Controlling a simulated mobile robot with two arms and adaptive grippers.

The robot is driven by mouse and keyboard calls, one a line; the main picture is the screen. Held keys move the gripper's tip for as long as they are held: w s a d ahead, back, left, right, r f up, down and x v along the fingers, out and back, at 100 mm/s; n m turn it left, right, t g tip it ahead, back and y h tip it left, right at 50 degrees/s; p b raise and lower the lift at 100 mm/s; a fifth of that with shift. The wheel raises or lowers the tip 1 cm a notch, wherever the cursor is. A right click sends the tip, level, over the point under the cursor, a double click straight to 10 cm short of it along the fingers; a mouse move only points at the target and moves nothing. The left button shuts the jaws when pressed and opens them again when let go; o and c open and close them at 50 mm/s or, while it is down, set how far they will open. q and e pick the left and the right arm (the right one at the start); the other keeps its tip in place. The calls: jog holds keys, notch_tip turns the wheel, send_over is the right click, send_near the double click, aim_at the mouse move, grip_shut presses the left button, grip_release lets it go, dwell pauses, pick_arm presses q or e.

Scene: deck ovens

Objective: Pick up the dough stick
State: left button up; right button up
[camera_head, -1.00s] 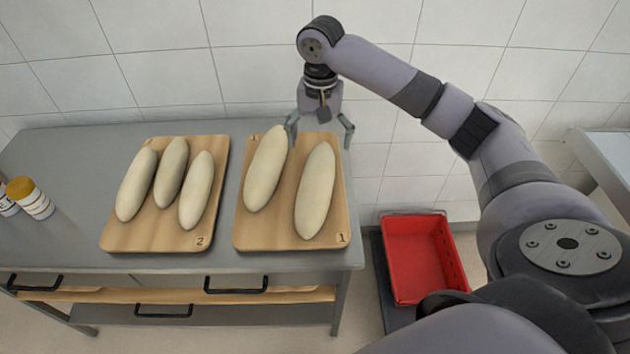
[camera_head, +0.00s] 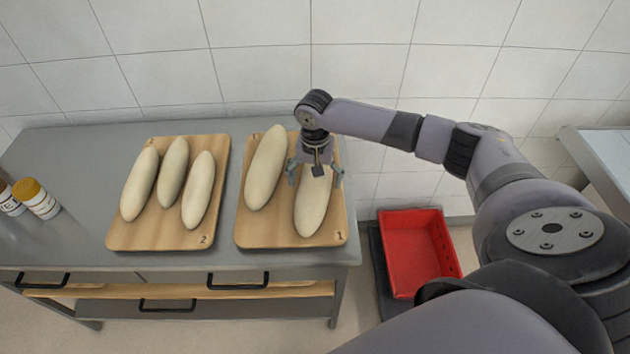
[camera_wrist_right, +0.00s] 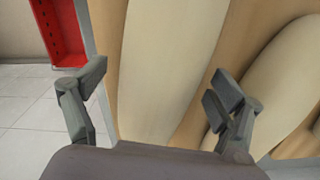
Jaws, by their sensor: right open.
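Two pale dough sticks lie on board 1 (camera_head: 272,238). My right gripper (camera_head: 316,178) is open over the upper part of the right-hand dough stick (camera_head: 312,210), its fingers on either side of that stick in the head view. In the right wrist view the same stick (camera_wrist_right: 163,65) runs between the open fingers (camera_wrist_right: 155,85). The left-hand dough stick (camera_head: 265,170) lies beside it, and in the wrist view it (camera_wrist_right: 280,85) is just beyond one finger. Whether the fingers touch the stick cannot be told. My left gripper is not in view.
Board 2 (camera_head: 150,240) holds three more dough sticks on the left of the grey table (camera_head: 80,150). Yellow-capped jars (camera_head: 37,198) stand at the table's left end. A red crate (camera_head: 415,250) is low at the right. A tiled wall is behind.

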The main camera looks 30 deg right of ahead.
jog(key=shift+c, duration=0.6)
jog(key=c, duration=1.6)
